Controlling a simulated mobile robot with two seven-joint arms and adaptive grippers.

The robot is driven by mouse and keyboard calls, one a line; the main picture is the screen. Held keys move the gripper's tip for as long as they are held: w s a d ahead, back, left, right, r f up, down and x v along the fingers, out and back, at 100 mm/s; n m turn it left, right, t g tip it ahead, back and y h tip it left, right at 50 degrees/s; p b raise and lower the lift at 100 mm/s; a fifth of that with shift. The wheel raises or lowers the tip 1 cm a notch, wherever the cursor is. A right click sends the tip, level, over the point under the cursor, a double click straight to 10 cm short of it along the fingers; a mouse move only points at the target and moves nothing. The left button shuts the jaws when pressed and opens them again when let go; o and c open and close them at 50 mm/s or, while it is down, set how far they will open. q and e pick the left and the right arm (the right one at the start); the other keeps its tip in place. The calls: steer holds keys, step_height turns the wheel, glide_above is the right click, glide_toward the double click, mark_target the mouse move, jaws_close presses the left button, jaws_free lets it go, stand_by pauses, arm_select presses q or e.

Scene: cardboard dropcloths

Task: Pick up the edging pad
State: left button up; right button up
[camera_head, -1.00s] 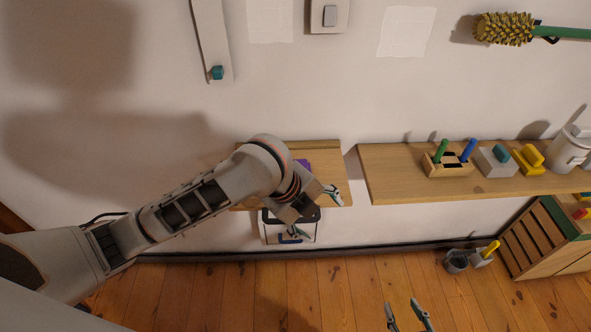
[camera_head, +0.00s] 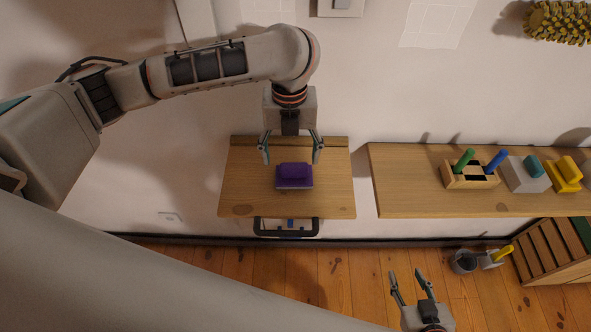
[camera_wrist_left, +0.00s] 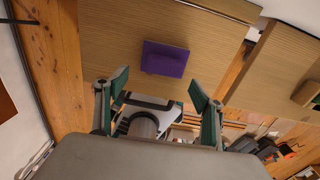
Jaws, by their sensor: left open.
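The purple block-like thing, which I take for the edging pad (camera_head: 294,172), lies alone on the small wooden shelf (camera_head: 240,195). It also shows in the left wrist view (camera_wrist_left: 166,59), flat on the wood and beyond my fingertips. My left gripper (camera_head: 291,158) is open and empty, its two fingers spread to either side of the pad in the head view, apart from it. In the left wrist view my left gripper (camera_wrist_left: 158,85) has nothing between its fingers. My right gripper (camera_head: 412,280) is open and empty, low over the floor.
A longer shelf (camera_head: 420,205) to the right, past a narrow gap, carries a wooden holder (camera_head: 455,182), a grey block (camera_head: 526,178) and a yellow tool (camera_head: 566,172). A dark-handled container (camera_head: 287,227) is below the small shelf. A slatted crate (camera_head: 545,255) stands lower right.

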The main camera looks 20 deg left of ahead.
mark_target(294, 165)
arm_select(q)
steer(key=f, duration=0.1)
steer(key=f+b, duration=0.1)
steer(key=f, duration=0.1)
steer(key=w+f, duration=0.1)
steer(key=f, duration=0.1)
steer(key=shift+d+f, duration=0.2)
steer(key=shift+f, duration=0.05)
steer(key=c, duration=1.2)
